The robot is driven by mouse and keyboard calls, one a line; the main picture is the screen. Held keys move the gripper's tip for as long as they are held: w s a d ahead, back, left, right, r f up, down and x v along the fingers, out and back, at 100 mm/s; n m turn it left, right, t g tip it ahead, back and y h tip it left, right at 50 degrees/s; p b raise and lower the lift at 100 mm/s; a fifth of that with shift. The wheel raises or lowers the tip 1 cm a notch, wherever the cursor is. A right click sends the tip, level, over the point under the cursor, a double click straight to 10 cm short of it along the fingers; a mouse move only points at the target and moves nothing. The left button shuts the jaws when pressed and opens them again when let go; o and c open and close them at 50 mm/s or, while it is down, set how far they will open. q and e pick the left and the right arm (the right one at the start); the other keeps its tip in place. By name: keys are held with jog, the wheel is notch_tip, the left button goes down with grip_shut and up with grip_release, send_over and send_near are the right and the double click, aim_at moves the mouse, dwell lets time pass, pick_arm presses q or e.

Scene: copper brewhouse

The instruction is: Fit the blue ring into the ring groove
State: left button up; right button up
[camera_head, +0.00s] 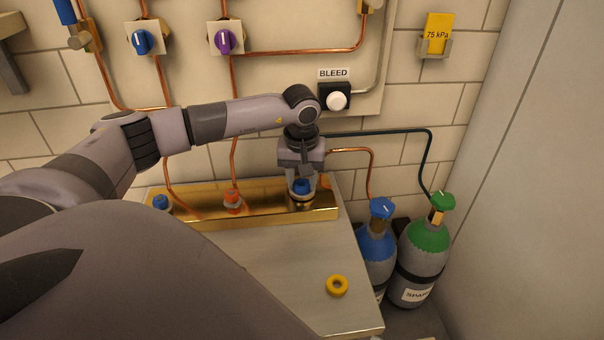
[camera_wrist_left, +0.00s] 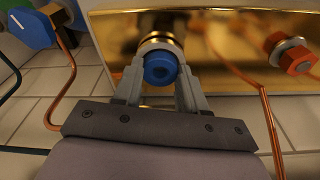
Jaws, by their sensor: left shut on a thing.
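The blue ring (camera_head: 302,186) is between the fingers of my left gripper (camera_head: 302,190), at the right part of the brass block (camera_head: 266,217). In the left wrist view the blue ring (camera_wrist_left: 160,68) shows as a round blue piece with a dark centre, and the left gripper (camera_wrist_left: 160,80) is shut on it. A round brass fitting (camera_wrist_left: 160,42) with a pale band lies right behind the ring there. The ring groove cannot be made out clearly, and I cannot tell whether the ring touches the fitting. My right gripper is not in view.
A yellow ring (camera_head: 337,285) lies on the bench top (camera_head: 285,262). An orange fitting (camera_head: 233,201) and a blue fitting (camera_head: 162,203) stand on the block. Blue (camera_head: 377,250) and green (camera_head: 424,247) cylinders stand right of the bench. The BLEED button (camera_head: 337,101) is above.

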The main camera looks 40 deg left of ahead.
aim_at(302, 186)
pick_arm(q)
jog(key=shift+f, duration=0.35)
jog(key=shift+r, duration=0.15)
jog(key=shift+r+p, duration=0.3)
jog(key=shift+r, duration=0.15)
jog(key=o, duration=1.1)
jog(key=shift+r, duration=0.1)
jog(key=r+p, duration=0.2)
jog(key=r, duration=0.1)
jog(key=r+p, duration=0.2)
jog(key=shift+s+d, duration=0.2)
jog(key=shift+s, duration=0.05)
jog(key=shift+f, duration=0.1)
